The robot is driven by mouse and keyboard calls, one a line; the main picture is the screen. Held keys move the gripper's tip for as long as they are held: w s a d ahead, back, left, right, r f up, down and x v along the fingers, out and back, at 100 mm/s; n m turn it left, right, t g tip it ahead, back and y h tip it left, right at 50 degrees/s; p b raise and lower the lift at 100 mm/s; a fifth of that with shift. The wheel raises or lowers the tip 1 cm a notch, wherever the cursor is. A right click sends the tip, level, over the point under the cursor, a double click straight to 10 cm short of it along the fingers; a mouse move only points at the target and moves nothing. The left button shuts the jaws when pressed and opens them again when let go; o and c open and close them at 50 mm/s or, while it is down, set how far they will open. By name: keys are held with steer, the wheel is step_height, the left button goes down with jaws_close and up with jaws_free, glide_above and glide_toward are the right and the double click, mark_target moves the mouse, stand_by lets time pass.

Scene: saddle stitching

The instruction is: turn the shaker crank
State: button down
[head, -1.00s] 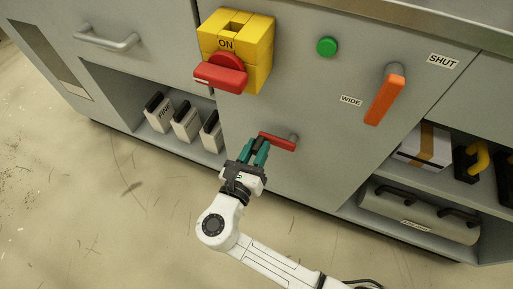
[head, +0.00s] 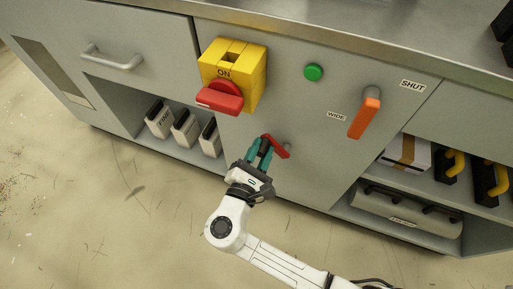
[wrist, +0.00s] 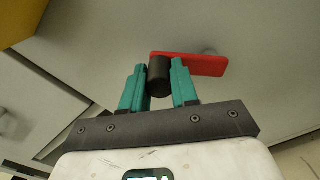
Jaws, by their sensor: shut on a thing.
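The shaker crank is a short red arm (head: 280,150) low on the grey cabinet front, below the green button. A grey pivot shows at its right end in the head view. Its black cylindrical handle (wrist: 159,75) sticks out from the left end of the red arm (wrist: 205,65) in the wrist view. My gripper (head: 260,150) has teal fingers and is shut on the handle, one finger on each side of it, as the wrist view (wrist: 159,88) also shows. The fingers partly hide the handle in the head view.
Above the crank are a yellow switch box (head: 250,75) with a red handle, a green button (head: 313,72) and an orange lever (head: 364,118). Open shelves with bins (head: 185,128) and cases (head: 410,212) lie either side. The floor in front is clear.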

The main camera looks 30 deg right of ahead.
steer(key=s+d+r+m+b, duration=0.1)
steer(key=s+d+m+b, duration=0.4)
steer(key=m, duration=0.8)
steer(key=s+d+f+m+b, duration=0.2)
steer(key=s+f+m+b, duration=0.3)
steer(key=m+b, duration=0.6)
steer(key=shift+f+m+b, duration=0.4)
steer(key=shift+f+m, duration=0.2)
steer(key=shift+m, duration=0.9)
steer(key=c, duration=0.9)
jaws_free()
steer(key=shift+o, duration=0.2)
